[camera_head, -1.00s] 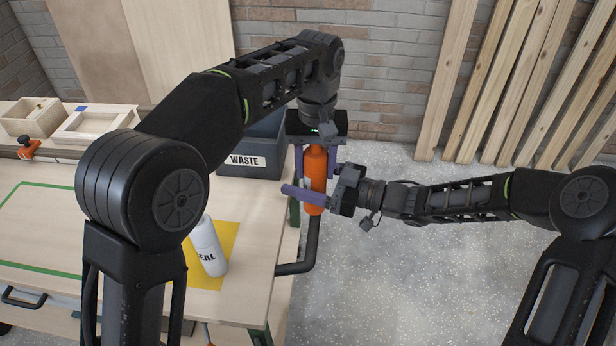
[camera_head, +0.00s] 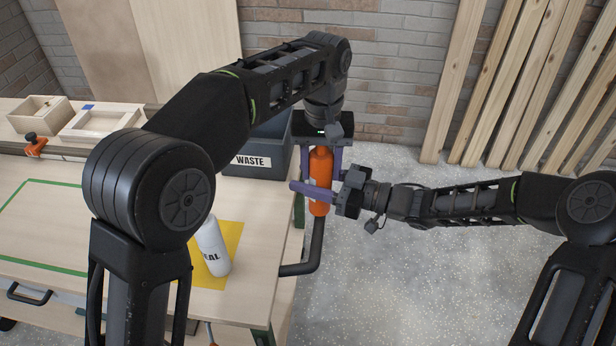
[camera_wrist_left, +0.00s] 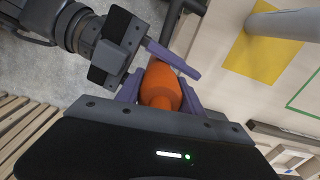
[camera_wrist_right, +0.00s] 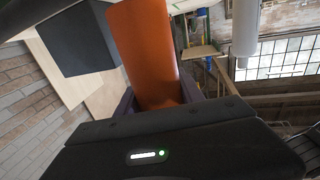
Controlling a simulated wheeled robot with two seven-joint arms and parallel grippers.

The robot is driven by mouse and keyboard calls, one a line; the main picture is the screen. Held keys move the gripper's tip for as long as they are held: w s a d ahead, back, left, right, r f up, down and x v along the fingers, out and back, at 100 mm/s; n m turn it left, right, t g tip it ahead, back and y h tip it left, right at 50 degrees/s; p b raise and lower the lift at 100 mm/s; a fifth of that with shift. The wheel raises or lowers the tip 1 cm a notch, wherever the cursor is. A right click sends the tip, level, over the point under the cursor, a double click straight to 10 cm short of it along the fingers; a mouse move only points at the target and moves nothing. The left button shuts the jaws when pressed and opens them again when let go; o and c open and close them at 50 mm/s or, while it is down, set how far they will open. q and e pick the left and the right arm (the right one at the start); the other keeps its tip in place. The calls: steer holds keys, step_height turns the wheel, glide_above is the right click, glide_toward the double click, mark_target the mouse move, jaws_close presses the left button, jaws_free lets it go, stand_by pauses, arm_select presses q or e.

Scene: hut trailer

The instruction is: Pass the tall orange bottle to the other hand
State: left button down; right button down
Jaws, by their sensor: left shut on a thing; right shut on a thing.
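The tall orange bottle (camera_head: 320,168) is upright in the air just off the right edge of the workbench in the head view. My left gripper (camera_head: 322,160) comes down from above and is shut on its upper part. My right gripper (camera_head: 318,194) comes in from the right and is shut on it lower down, one finger passing in front. In the left wrist view the bottle (camera_wrist_left: 160,88) is between the purple fingers, with the right gripper (camera_wrist_left: 155,62) beyond. In the right wrist view the bottle (camera_wrist_right: 146,50) rises between the fingers; its lower end is hidden.
The workbench (camera_head: 110,200) is on the left, with a white bottle (camera_head: 213,248) on a yellow square (camera_head: 232,236). A dark WASTE bin (camera_head: 262,150) stands behind its near corner. Wooden planks (camera_head: 520,80) lean on the brick wall. Open floor lies on the right.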

arm_select(q)
steer(key=c, duration=0.7)
jaws_free()
